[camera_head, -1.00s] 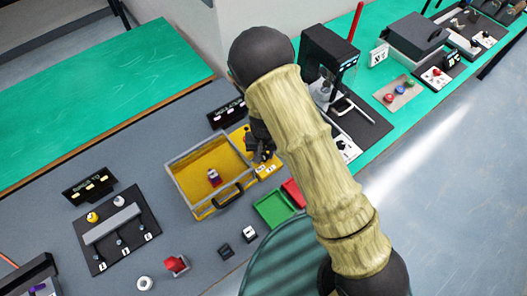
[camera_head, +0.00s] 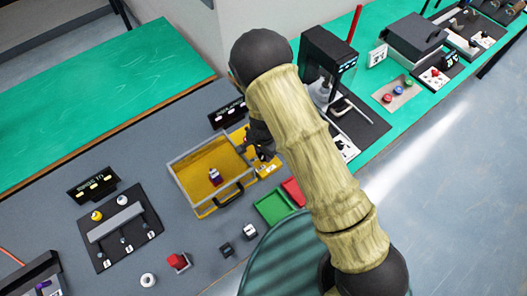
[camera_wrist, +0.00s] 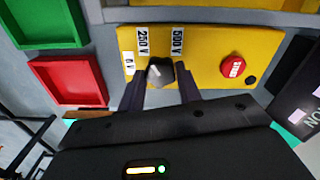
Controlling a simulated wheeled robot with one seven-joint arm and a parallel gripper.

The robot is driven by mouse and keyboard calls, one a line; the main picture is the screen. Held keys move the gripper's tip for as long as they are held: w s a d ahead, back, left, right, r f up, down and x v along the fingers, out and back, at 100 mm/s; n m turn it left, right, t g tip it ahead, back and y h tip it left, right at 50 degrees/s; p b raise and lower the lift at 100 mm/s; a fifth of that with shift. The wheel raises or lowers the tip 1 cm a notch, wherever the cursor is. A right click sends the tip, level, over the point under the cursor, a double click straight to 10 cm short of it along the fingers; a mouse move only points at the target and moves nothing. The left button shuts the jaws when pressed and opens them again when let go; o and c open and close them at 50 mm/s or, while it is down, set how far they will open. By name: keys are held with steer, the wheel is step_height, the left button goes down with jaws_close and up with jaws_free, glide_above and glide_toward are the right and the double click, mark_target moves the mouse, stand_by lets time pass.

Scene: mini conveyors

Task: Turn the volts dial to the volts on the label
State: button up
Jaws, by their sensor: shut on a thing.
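In the wrist view the grey volts dial (camera_wrist: 160,73) sits on a yellow panel (camera_wrist: 203,65) between white labels reading 0 V (camera_wrist: 129,63), 250 V (camera_wrist: 143,40) and 500 V (camera_wrist: 177,41). My gripper (camera_wrist: 166,82) is shut on the dial, one dark finger on each side. A pale mark shows on the dial's face, but I cannot tell exactly where it points. A red START button (camera_wrist: 232,67) is right of the dial. In the head view my arm and gripper (camera_head: 262,146) cover most of the panel. No label naming the set volts is readable.
A yellow tray with a grey rim (camera_head: 176,179) and a purple-topped item (camera_head: 215,176) stands left of the panel. Green (camera_head: 272,207) and red (camera_head: 294,191) bins lie in front. A dark sign (camera_head: 228,114) stands behind.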

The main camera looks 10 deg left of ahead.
mark_target(263, 155)
steer(key=shift+w, duration=0.1)
stand_by(0.3)
steer(key=o, duration=1)
steer(key=shift+r, duration=0.1)
step_height(263, 155, up, 17)
steer(key=b, duration=0.1)
steer(key=shift+r+b, duration=0.15)
steer(key=shift+b, duration=0.15)
